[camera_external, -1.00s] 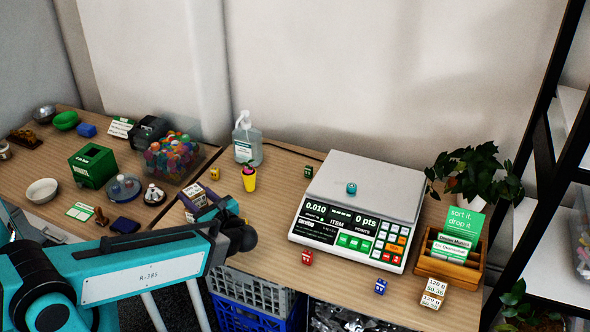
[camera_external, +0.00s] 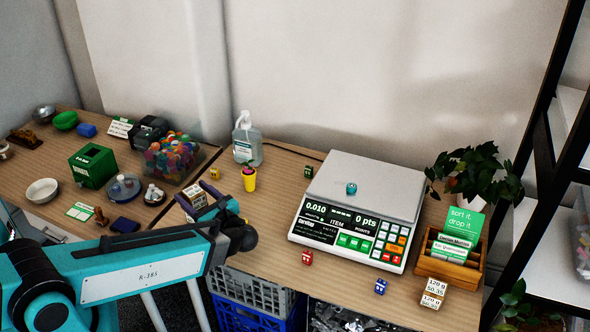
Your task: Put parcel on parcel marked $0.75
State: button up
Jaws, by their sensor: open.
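A small white-and-brown parcel (camera_external: 194,193) is near the front edge of the desk at left of centre, with dark print on it too small to read. My gripper (camera_external: 207,207), with dark purple fingers, is open right at this parcel. The fingers and wrist partly hide the parcel, and I cannot tell whether they touch it. Another parcel (camera_external: 433,293) stands at the front right, below the wooden card holder. Its labels seem to read "120 g" and "$0.35". I cannot make out a $0.75 mark on either parcel.
A scale (camera_external: 355,213) with a small teal die on its pan fills the centre right. A yellow plant pot (camera_external: 249,180) and a sanitizer bottle (camera_external: 247,140) stand behind my gripper. A red die (camera_external: 306,258) and a blue die (camera_external: 380,286) lie in front of the scale.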

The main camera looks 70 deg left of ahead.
jog(key=b+v, duration=0.4)
jog(key=v, duration=0.7)
jog(key=shift+d+b, duration=0.35)
jog(key=shift+d, duration=0.05)
jog(key=shift+w, duration=0.1)
dwell(0.3)
